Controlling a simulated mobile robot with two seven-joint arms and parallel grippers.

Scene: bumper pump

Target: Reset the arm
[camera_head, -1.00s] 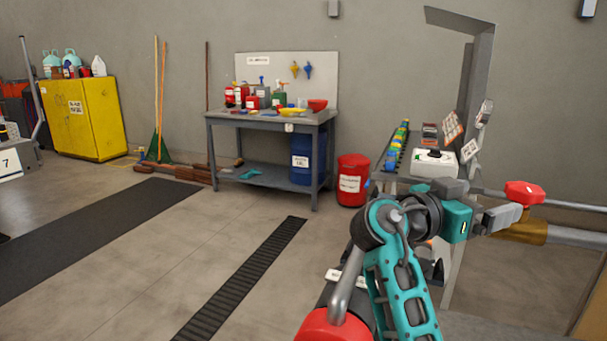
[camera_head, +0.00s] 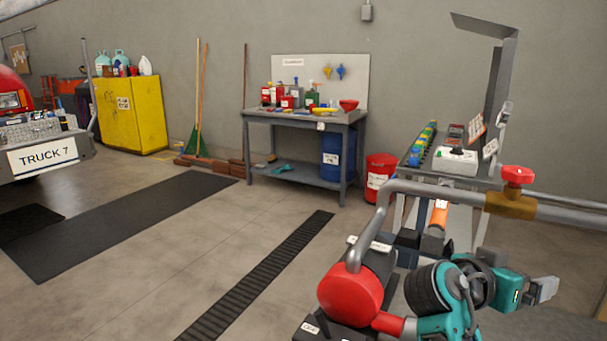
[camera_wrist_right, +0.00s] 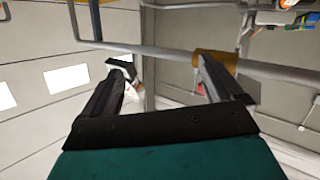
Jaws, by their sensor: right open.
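My right arm, teal and black, comes in at the lower right of the head view. Its grey gripper (camera_head: 543,290) points right, below the pipe and apart from the red valve handle (camera_head: 518,175) on its brass body (camera_head: 511,205). In the right wrist view the two dark fingers of this gripper (camera_wrist_right: 168,70) stand wide apart with nothing between them. The brass body (camera_wrist_right: 215,62) shows behind the right finger, with the grey pipe (camera_wrist_right: 150,48) running across. My left gripper is in neither view.
A red pump (camera_head: 350,295) with a bent grey pipe (camera_head: 372,225) stands left of my arm. A metal stand (camera_head: 475,180) holds a white box (camera_head: 455,161) behind the pipe. A workbench (camera_head: 300,119), red drum (camera_head: 380,172) and truck (camera_head: 45,145) are farther off.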

